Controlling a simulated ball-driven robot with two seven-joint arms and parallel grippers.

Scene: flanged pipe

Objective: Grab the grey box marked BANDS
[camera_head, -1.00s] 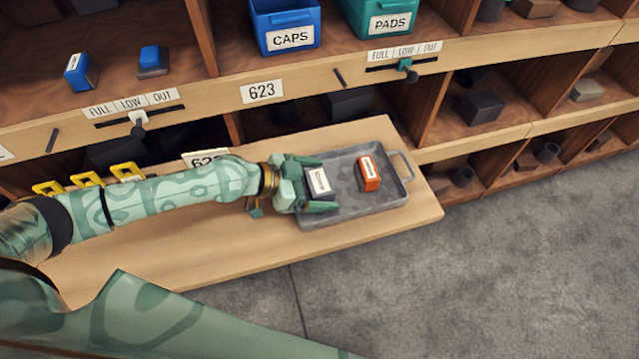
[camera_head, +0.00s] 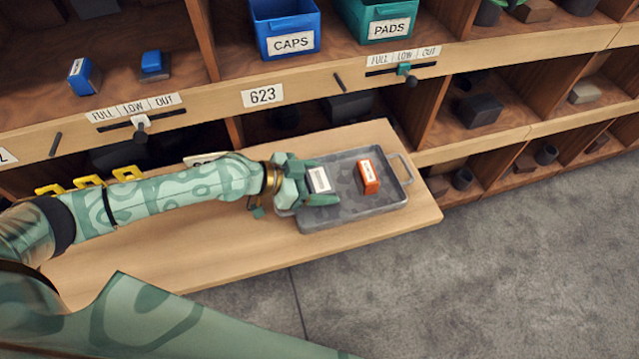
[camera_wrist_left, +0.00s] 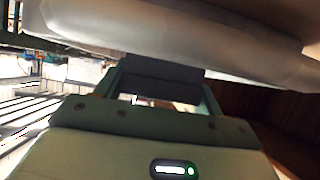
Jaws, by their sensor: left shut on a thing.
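The grey box (camera_head: 319,180) with a white label lies at the left end of a grey metal tray (camera_head: 345,217); the label's print is too small to read. My left gripper (camera_head: 325,182) reaches in from the left and is shut on this box, one finger along each side. In the left wrist view the dark grey box (camera_wrist_left: 160,76) sits between the green fingers. I cannot tell whether it is lifted off the tray. My right gripper is not in view.
An orange box (camera_head: 369,177) with a white label stands in the tray, right of the gripper. The tray rests on a wooden shelf board (camera_head: 200,262). Shelves with a blue CAPS bin (camera_head: 286,27) and a green PADS bin (camera_head: 383,22) rise behind. Yellow loops (camera_head: 90,182) stand behind my left arm.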

